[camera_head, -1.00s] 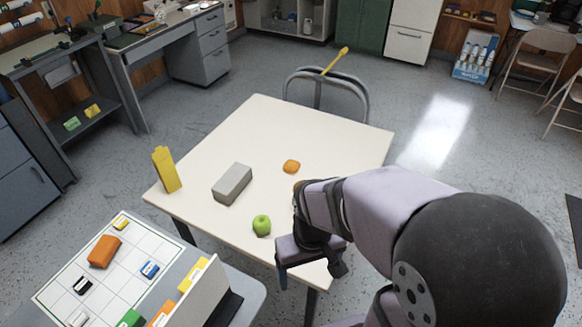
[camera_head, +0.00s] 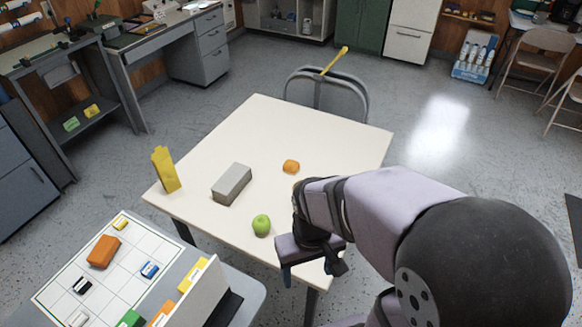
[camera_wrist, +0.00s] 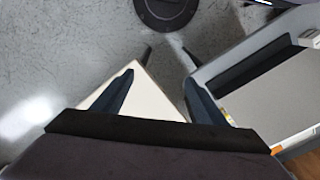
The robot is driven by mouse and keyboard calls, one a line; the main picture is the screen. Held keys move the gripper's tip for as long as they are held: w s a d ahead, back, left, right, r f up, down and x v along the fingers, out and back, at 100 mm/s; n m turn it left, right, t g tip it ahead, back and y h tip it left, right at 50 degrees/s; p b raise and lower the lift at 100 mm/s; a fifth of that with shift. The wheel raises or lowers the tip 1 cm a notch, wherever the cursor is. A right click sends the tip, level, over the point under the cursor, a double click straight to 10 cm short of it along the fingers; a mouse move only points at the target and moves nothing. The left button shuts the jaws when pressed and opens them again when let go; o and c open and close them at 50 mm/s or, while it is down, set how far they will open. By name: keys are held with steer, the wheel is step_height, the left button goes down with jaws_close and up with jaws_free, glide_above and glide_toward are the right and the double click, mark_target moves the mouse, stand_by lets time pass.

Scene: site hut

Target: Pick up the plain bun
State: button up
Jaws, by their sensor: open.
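A small orange-brown bun (camera_head: 291,167) lies on the cream table, right of the middle. My gripper (camera_head: 312,270) hangs at the table's near corner, nearer the camera than the bun and apart from it. In the wrist view its two dark fingers (camera_wrist: 158,82) are spread with nothing between them, and only the corner of the table shows beneath. The bun is not in the wrist view.
On the table (camera_head: 225,140) are a green apple (camera_head: 261,225), a grey block (camera_head: 232,184) and a yellow carton (camera_head: 165,170). A side stand with a white gridded board (camera_head: 125,265) is at lower left. A chair (camera_head: 352,92) stands behind the table.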

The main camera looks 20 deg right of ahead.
step_height(320, 180, up, 5)
steer(key=n+t+h+b, duration=1)
steer(key=n+b, duration=1.3)
steer(key=n, duration=0.4)
glide_above(288, 168)
steer(key=s+a, duration=0.4)
steer(key=f, duration=0.1)
step_height(288, 168, down, 18)
steer(key=shift+s+d+f+p, duration=0.1)
steer(key=shift+f+p, duration=0.1)
steer(key=shift+p, duration=0.15)
steer(key=shift+g+y, duration=0.3)
steer(key=shift+p+x, duration=0.35)
steer(key=shift+x, duration=3.35)
steer(key=c, duration=1.1)
